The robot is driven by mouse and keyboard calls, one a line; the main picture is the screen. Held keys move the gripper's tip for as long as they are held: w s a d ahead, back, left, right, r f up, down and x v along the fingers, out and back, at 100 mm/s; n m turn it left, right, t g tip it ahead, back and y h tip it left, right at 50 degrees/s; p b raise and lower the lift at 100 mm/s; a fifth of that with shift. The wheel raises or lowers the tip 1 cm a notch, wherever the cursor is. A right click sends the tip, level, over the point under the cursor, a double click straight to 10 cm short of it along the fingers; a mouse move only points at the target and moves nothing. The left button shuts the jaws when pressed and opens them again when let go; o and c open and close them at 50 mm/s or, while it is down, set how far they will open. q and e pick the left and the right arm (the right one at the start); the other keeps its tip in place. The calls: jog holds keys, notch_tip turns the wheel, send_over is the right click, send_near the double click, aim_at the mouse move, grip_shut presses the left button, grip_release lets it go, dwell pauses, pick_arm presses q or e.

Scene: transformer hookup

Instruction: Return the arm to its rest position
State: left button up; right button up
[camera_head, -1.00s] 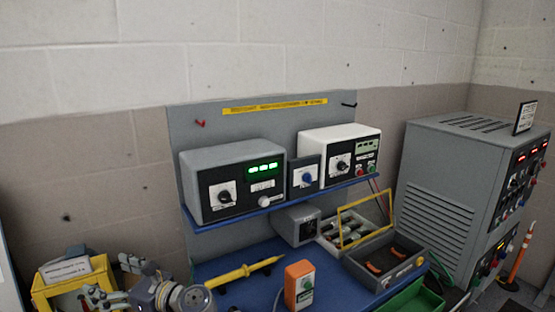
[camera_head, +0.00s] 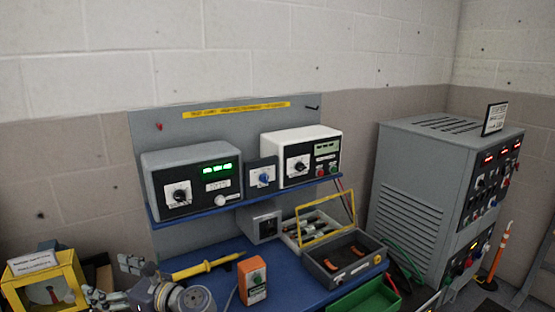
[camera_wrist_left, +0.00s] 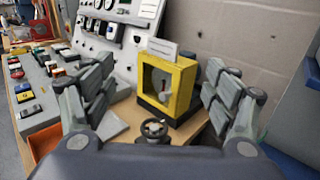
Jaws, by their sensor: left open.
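My left gripper (camera_head: 114,281) is at the lower left of the head view, open, with nothing seen between its fingers. Its two spread fingers frame the left wrist view (camera_wrist_left: 158,90). Beyond them in that view stands a yellow-framed box (camera_wrist_left: 170,85) with a white label on top, apart from the fingers. The same yellow box (camera_head: 68,262) is at the left edge of the head view, left of the gripper. My right gripper is not in view.
A blue bench (camera_head: 205,262) holds a yellow probe (camera_head: 207,266), an orange box (camera_head: 252,280) and an open grey tray (camera_head: 328,272). Metering boxes (camera_head: 190,180) sit on a shelf above. A grey cabinet (camera_head: 425,200) stands at right. A small handwheel (camera_wrist_left: 154,130) is near the gripper.

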pick_arm(q)
jog(key=s+d+f+n+h, duration=0.2)
jog(key=s+f+n+h, duration=0.25)
jog(key=s+f, duration=0.45)
jog(key=s+d+f+n+h, duration=0.2)
jog(key=s+f+n+h, duration=0.3)
jog(key=f, duration=0.5)
jog(key=s+d+f+n+g+h, duration=0.1)
jog(key=s+d+n+h, duration=0.35)
jog(key=s+d, duration=0.4)
jog(key=s+d+f+n+h, duration=0.1)
jog(key=s+d+n+h, duration=0.4)
jog(key=s, duration=0.6)
notch_tip(320, 180, down, 30)
jog(key=d+g+y+b, duration=0.1)
jog(key=b, duration=0.4)
jog(key=s+a+f+b, duration=0.1)
jog(key=s+f+b, duration=0.1)
jog(key=s+f, duration=0.7)
jog(key=s+a+f+g+b, duration=0.1)
jog(key=s+a+f+b, duration=0.1)
jog(key=s+f, duration=0.6)
notch_tip(320, 180, down, 6)
jog(key=shift+s+r+g+y+b, duration=0.2)
jog(key=shift+s+g+y+b, duration=0.1)
jog(key=shift+s+b, duration=0.15)
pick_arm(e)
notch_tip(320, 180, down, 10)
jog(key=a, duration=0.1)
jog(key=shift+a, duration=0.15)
